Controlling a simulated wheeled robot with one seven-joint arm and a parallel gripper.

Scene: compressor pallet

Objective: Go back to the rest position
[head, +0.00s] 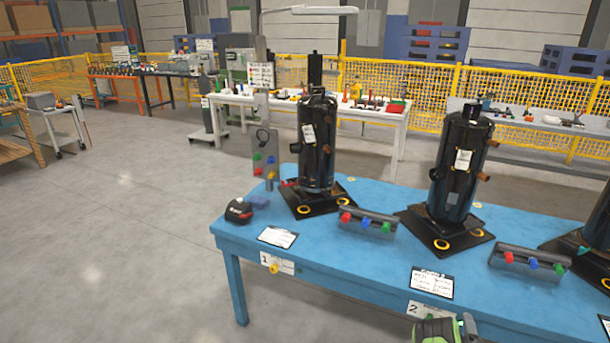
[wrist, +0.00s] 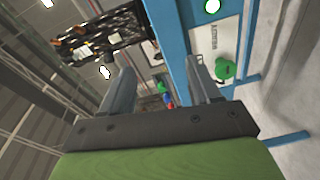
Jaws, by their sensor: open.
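My gripper (wrist: 160,78) is open, with its two grey fingers apart and nothing between them. In the head view only a green part of my arm's end shows at the bottom edge, in front of the blue table (head: 232,255). In the wrist view the table (wrist: 183,45) is tilted and its edge runs behind the fingers. A green cap (wrist: 225,70) shows just beyond the right finger, apart from it as far as I can tell. A black compressor (wrist: 105,35) lies beyond the left finger.
Black compressors (head: 317,145) and (head: 458,170) stand upright on black base plates on the table. Plug racks (head: 368,222) and (head: 530,262), paper cards (head: 278,237) and a black-and-red device (head: 239,211) lie around them. A yellow cap (head: 273,268) is at the front edge. The floor (head: 110,240) at left is clear.

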